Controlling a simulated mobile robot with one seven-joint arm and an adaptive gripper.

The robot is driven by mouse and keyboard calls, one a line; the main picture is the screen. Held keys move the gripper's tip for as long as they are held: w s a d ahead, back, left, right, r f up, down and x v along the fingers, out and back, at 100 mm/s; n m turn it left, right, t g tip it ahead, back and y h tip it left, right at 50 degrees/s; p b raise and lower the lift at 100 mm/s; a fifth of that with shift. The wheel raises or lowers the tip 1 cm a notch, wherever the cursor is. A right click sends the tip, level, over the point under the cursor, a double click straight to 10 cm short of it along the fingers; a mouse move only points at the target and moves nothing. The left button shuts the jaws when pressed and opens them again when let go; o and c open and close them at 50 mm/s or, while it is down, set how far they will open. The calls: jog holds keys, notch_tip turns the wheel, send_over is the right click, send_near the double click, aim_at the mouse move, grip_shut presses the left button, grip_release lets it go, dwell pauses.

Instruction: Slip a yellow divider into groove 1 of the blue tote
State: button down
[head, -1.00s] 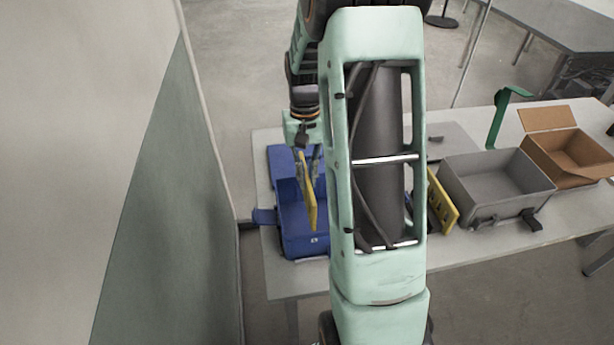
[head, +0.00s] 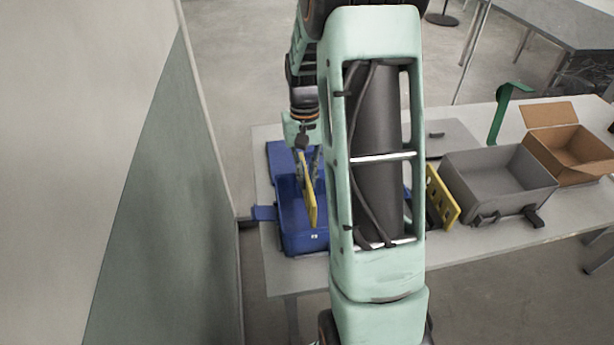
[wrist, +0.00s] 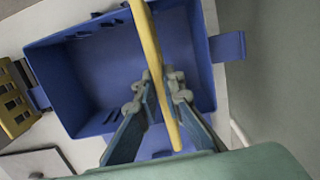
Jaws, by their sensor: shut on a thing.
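The blue tote (head: 290,236) stands on the table at the left, with its open inside facing up. My gripper (head: 311,165) is shut on a yellow divider (head: 309,200), held upright over the tote. In the wrist view the yellow divider (wrist: 150,45) stands edge-on between the fingers of my gripper (wrist: 158,95). Whether its lower edge touches the tote is hidden. I cannot tell which groove is groove 1.
A yellow slotted piece (head: 441,195) stands in a dark rack right of my arm. A grey bin (head: 500,185) and an open cardboard box (head: 565,150) stand further right. A green post (head: 500,112) rises behind them. A wall panel (head: 160,200) is close on the left.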

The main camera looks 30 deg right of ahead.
jog(key=shift+f+b, duration=1.75)
jog(key=shift+f, duration=1)
jog(key=c, duration=2)
grip_release()
jog(key=shift+c, duration=0.5)
jog(key=shift+c, duration=0.8)
jog(key=shift+r+p, duration=2.9)
jog(key=shift+r, duration=1.15)
